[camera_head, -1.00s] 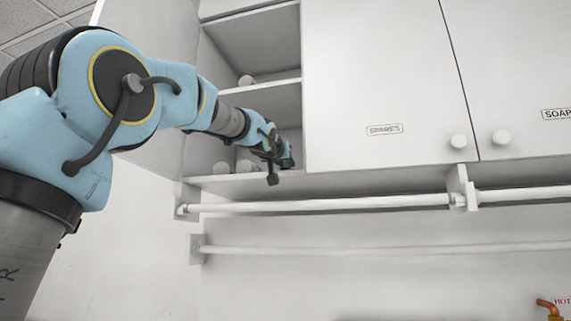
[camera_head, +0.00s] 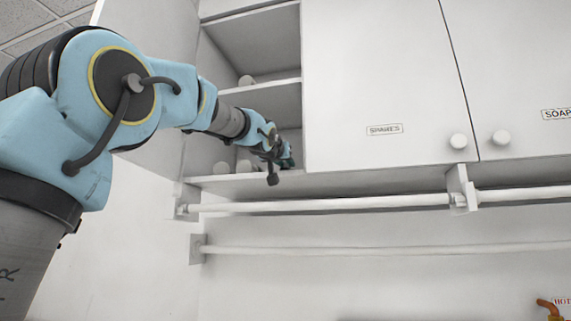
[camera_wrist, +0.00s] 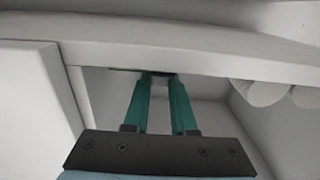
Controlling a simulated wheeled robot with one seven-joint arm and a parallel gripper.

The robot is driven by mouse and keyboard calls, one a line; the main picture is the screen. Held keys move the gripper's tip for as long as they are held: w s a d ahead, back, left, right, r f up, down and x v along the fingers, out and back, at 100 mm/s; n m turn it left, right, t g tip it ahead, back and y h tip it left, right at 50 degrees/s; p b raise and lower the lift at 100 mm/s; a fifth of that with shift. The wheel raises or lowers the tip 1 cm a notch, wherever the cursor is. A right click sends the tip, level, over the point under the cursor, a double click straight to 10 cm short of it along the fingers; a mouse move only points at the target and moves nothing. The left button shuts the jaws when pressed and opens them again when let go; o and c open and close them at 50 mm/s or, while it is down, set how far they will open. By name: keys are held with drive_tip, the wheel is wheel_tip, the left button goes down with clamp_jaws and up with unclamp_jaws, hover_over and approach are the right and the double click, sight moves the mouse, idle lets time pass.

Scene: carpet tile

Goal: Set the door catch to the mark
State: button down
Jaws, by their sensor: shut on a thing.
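My gripper (camera_head: 284,157) reaches into the open cupboard bay, just left of the SPARES door's edge and above the bottom shelf. In the wrist view the two green fingers of my gripper (camera_wrist: 160,84) converge on a small dark grey piece, apparently the door catch (camera_wrist: 160,75), at the edge of a white board. A thin dark strip (camera_wrist: 125,69) lies along that edge, left of the fingertips. I cannot tell whether it is the mark. In the head view my wrist and the door hide the catch.
The SPARES door (camera_head: 385,80) and the SOAP door (camera_head: 515,75) are shut, with round knobs. The open bay has shelves (camera_head: 255,100) holding white round items (camera_head: 221,168). White rails (camera_head: 320,204) run below the cupboard. Pale rolls (camera_wrist: 262,93) show in the wrist view.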

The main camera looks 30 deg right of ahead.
drive_tip(key=shift+s+a+f+b, duration=0.1)
drive_tip(key=shift+s+a+b, duration=0.3)
drive_tip(key=shift+b, duration=0.1)
drive_tip(key=shift+s+a, duration=0.35)
drive_tip(key=shift+s, duration=0.05)
drive_tip(key=c, duration=0.7)
unclamp_jaws()
drive_tip(key=b+v, duration=0.4)
drive_tip(key=v, duration=0.6)
drive_tip(key=shift+s+a+b, duration=0.25)
drive_tip(key=shift+b, duration=0.15)
